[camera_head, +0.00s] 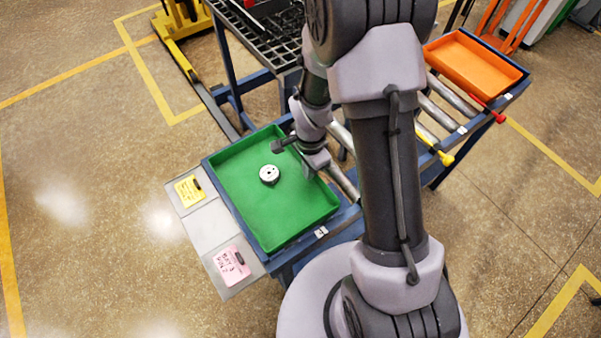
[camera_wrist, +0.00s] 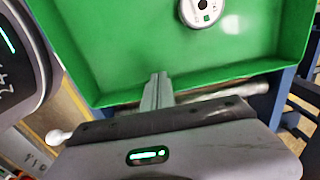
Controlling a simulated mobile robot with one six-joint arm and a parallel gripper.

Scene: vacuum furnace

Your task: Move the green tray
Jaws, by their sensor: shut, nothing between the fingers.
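The green tray (camera_head: 285,222) lies on the near-left end of a blue-framed roller table in the head view. The tray fills the upper part of the wrist view (camera_wrist: 120,45), where the round part (camera_wrist: 203,10) is cut off by the top edge. My gripper (camera_wrist: 158,78) is shut and empty, its fingertips overlapping the tray's near wall in that view. In the head view my gripper is at the tray's upper right side, partly hidden by my wrist. I cannot tell whether the fingers touch the tray.
An orange tray (camera_head: 474,65) sits at the far right end of the roller table, with bare rollers (camera_head: 440,112) between. Yellow (camera_head: 190,190) and pink (camera_head: 231,264) labels lie on a grey side shelf. A dark grid table (camera_head: 268,35) stands behind.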

